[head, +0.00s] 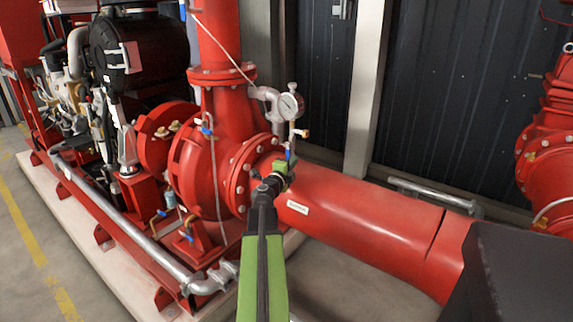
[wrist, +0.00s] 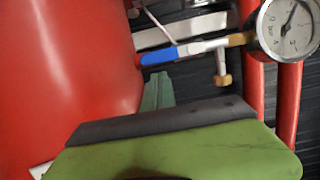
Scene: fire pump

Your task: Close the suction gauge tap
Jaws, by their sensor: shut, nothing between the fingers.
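The suction gauge is a round white dial (head: 290,106) on a short upright stem over the red suction pipe. Its tap has a blue lever (head: 288,154) below the dial. In the wrist view the blue lever (wrist: 170,53) lies in line with the stem leading to the dial (wrist: 288,28), with a brass side outlet (wrist: 222,80) between. My gripper (head: 286,165) is shut and empty, its green tip just below the lever in the head view. In the wrist view my gripper (wrist: 157,92) shows beneath the lever with a visible gap. Depth between them is unclear.
The large red suction pipe (head: 370,225) runs right from the flanged pump casing (head: 205,165). A grey pipe elbow (head: 264,94) stands left of the dial. Another blue-handled valve (head: 207,130) is on the casing. A dark box (head: 515,270) fills the lower right corner.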

